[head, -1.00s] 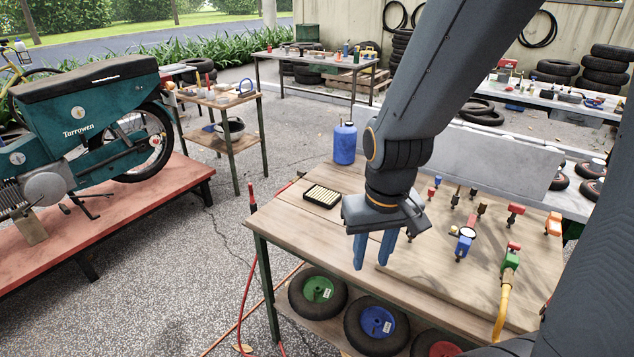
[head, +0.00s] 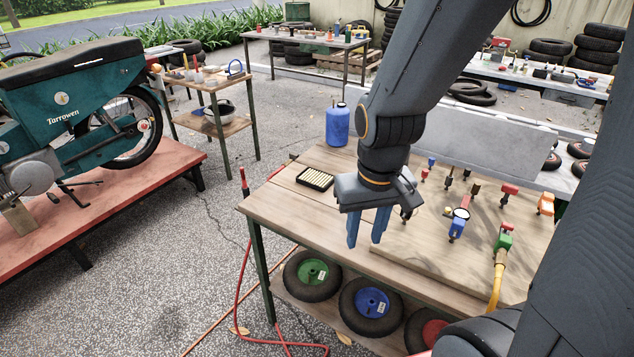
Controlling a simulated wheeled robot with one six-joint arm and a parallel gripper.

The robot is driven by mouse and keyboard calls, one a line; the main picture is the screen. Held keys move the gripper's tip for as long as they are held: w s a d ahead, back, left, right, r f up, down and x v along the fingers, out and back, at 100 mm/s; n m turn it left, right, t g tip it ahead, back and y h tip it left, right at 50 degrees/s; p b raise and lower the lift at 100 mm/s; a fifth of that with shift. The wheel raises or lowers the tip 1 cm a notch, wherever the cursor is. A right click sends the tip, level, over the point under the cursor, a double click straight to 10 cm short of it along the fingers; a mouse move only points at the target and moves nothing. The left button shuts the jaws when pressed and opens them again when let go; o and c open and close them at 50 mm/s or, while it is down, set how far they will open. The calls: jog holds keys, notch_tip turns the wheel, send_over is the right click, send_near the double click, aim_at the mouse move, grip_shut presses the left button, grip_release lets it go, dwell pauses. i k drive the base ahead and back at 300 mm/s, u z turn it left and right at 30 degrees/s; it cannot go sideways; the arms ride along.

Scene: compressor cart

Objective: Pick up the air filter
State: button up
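The air filter (head: 315,179) is a flat black-framed rectangle with a pale pleated face. It lies on the wooden workbench (head: 285,207), toward the bench's back left corner. My gripper (head: 366,230) points down above the bench, to the right of the filter and nearer the camera. Its two blue fingers are apart with nothing seen between them.
A blue tank (head: 338,125) stands behind the filter. A raised board (head: 430,255) with several coloured fittings and a yellow hose (head: 496,280) covers the bench's right side. Wheels (head: 371,305) sit on the shelf below. The bench's left front is clear.

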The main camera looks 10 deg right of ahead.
aim_at(316, 180)
jog(key=k, duration=1.25)
jog(key=u, duration=0.6)
jog(key=i, duration=0.75)
jog(key=u, duration=0.6)
jog(key=i, duration=0.8)
jog(key=z, duration=0.6)
jog(key=i, duration=0.7)
jog(key=z, duration=1.15)
jog(key=i, duration=0.35)
jog(key=z, duration=0.35)
